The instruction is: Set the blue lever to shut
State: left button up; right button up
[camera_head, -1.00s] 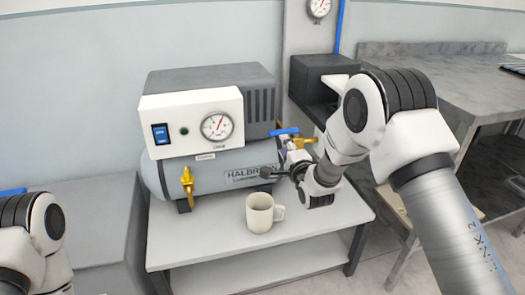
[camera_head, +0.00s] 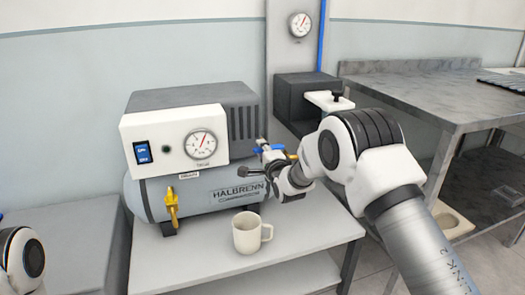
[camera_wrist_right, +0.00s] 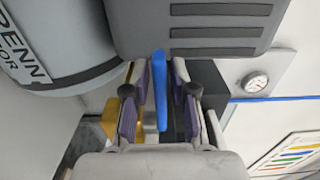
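The blue lever (camera_head: 281,148) sits on a brass valve at the right end of the grey compressor tank (camera_head: 205,193). It is partly hidden by my right gripper (camera_head: 264,160) in the head view. In the right wrist view the blue lever (camera_wrist_right: 161,85) stands upright in the picture between the two fingers of my right gripper (camera_wrist_right: 162,75). The fingers are apart, with a narrow gap visible on each side of the lever. Only a joint of my left arm shows at the lower left edge of the head view; its gripper is out of sight.
A cream mug (camera_head: 250,232) stands on the white bench (camera_head: 200,270) in front of the tank. A yellow valve handle (camera_head: 171,204) is at the tank's left front. The white panel (camera_head: 175,140) carries a gauge and blue switch. A dark box (camera_head: 290,97) is behind my right arm.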

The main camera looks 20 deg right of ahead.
grip_shut()
jog(key=shift+s+y, duration=0.1)
jog(key=shift+y, duration=0.2)
jog(key=shift+s+d+n+g+y+p, duration=0.4)
jog(key=shift+s+n+g+y+p, duration=0.35)
jog(key=shift+n+g+y+p, duration=0.9)
jog(key=shift+s+d+n+g+y+p, duration=0.45)
jog(key=shift+s+n+g+y+p, duration=0.4)
jog(key=shift+n+y, duration=1.55)
jog(key=shift+s+d+n+g+y+p, duration=0.4)
jog(key=shift+s+n+g+y+p, duration=0.55)
jog(key=shift+y, duration=1.8)
jog(key=shift+w+n+g, duration=0.25)
jog(key=shift+n+g, duration=0.05)
jog(key=shift+g, duration=0.05)
jog(key=o, duration=0.5)
grip_release()
jog(key=shift+o, duration=0.2)
